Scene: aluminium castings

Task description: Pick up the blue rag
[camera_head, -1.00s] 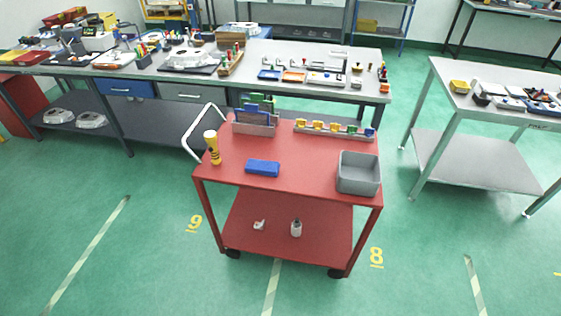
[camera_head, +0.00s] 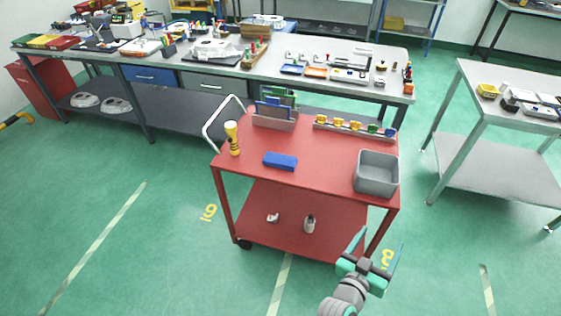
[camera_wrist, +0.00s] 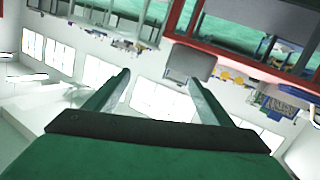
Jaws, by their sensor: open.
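The blue rag (camera_head: 280,160) is a small folded block lying flat on the top of the red cart (camera_head: 300,185), left of a grey bin. My gripper (camera_head: 377,252) is at the lower right of the head view, in front of the cart's right front corner and apart from the rag. Its two fingers are spread with nothing between them. In the wrist view my gripper (camera_wrist: 160,90) shows its open fingers against a tilted view of the room. I cannot make out the rag in the wrist view.
On the cart stand a grey bin (camera_head: 377,175), a yellow flashlight-like item (camera_head: 233,138), a rack of upright panels (camera_head: 274,112) and a rail of coloured pieces (camera_head: 354,126). A long workbench (camera_head: 170,65) stands behind, another table (camera_head: 510,110) at right. The floor in front is clear.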

